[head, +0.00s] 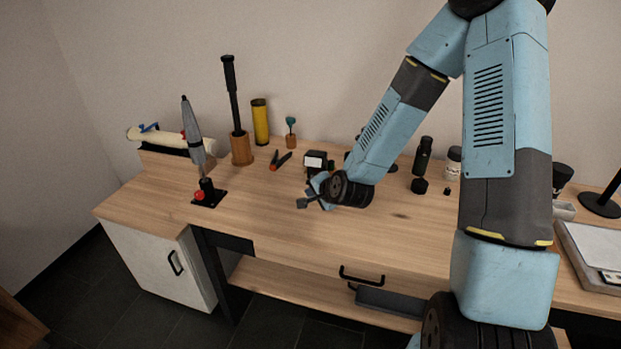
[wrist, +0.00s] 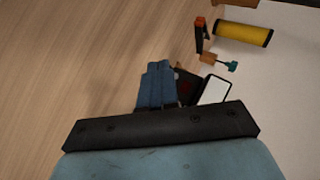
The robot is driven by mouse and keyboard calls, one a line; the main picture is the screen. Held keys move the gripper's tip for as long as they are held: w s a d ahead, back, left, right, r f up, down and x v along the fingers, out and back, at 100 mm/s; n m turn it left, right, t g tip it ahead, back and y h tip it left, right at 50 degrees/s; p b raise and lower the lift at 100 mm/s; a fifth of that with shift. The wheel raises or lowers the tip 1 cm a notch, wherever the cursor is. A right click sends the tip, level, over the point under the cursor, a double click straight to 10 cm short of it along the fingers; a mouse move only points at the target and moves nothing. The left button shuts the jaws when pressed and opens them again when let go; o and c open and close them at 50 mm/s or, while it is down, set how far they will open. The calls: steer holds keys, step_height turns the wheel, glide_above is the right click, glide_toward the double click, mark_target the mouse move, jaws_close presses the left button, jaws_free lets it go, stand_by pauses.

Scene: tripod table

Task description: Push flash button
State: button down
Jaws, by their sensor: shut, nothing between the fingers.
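A small black box with a white panel (head: 316,162) stands on the table behind my gripper. In the wrist view its white panel (wrist: 214,90) shows just right of my fingers, next to a dark part with a dim red mark (wrist: 186,87). I cannot make out a button labelled flash. My gripper (head: 303,203) is shut and empty above the middle of the table, in front of the box. In the wrist view the closed fingers (wrist: 157,78) partly cover the dark part; I cannot tell whether they touch it.
A black stand with a red knob (head: 200,195) holds an upright grey tool at left. Orange-handled pliers (head: 280,160), a yellow cylinder (head: 260,122) and a wooden holder (head: 241,149) stand behind. Dark bottles (head: 422,156) are at right. The front of the wooden table (head: 270,225) is clear.

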steer(key=a+f+m, duration=0.1)
steer(key=a+f+m+t, duration=0.1)
steer(key=m, duration=0.1)
steer(key=shift+w+f, duration=0.1)
steer(key=shift+f, duration=0.25)
steer(key=m, duration=0.1)
steer(key=m+t, duration=0.1)
steer(key=f+m, duration=0.1)
steer(key=m, duration=0.1)
steer(key=shift+w+a, duration=0.1)
steer(key=shift+a, duration=0.2)
steer(key=shift+w+d, duration=0.45)
steer(key=shift+w, duration=0.95)
steer(key=shift+w+d, duration=0.4)
steer(key=shift+w, duration=1)
steer(key=shift+w+d, duration=0.45)
steer(key=shift+w, duration=0.95)
steer(key=shift+w+d, duration=0.3)
steer(key=shift+w, duration=0.45)
steer(key=shift+s, duration=0.15)
steer(key=shift+s+a, duration=0.3)
steer(key=shift+s, duration=0.4)
steer(key=shift+s+a, duration=0.25)
steer(key=shift+s, duration=0.55)
steer(key=shift+s+a, duration=0.25)
steer(key=shift+s, duration=0.55)
steer(key=shift+s+a, duration=0.25)
steer(key=shift+s, duration=0.55)
